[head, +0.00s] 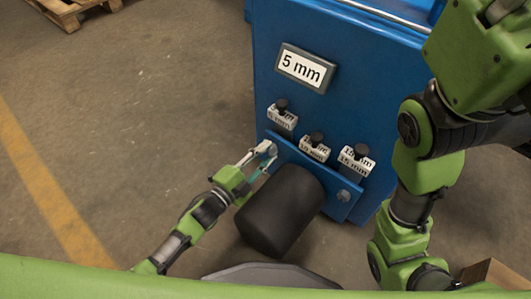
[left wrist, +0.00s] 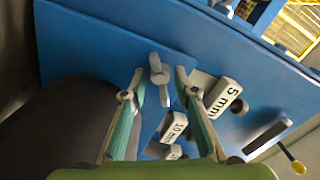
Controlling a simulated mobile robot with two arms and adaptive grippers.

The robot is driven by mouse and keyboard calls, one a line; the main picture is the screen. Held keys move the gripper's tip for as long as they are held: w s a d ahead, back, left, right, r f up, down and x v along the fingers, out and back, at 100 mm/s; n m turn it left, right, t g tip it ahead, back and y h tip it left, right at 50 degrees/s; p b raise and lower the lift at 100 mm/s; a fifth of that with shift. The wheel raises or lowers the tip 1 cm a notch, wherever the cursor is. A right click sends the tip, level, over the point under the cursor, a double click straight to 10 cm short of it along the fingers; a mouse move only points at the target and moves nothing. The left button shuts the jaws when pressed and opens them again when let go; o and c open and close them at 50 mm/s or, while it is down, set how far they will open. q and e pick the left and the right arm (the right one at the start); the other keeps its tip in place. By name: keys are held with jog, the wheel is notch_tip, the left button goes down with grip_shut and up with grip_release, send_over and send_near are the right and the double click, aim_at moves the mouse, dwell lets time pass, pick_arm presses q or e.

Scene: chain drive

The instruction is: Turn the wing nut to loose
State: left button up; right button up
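The wing nut is a small grey piece on the blue plate; in the left wrist view the wing nut (left wrist: 160,78) shows a round hub with one wing pointing up and one down. My left gripper (left wrist: 160,80) has its two fingers on either side of it, apart, with visible gaps to the nut. In the head view my left gripper (head: 263,154) reaches the upper left end of the blue plate (head: 318,178), and its fingers partly hide the nut there. My right arm shows at the right of the head view, but its gripper does not.
A black cylinder (head: 281,211) stands out from the plate beside my left gripper. Labelled blocks (head: 313,149) with black knobs sit above the plate on the blue machine (head: 370,60), under a "5 mm" sign (head: 305,68). Open floor lies to the left, with a pallet (head: 72,9) far back.

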pick_arm(q)
jog(key=v, duration=1.2)
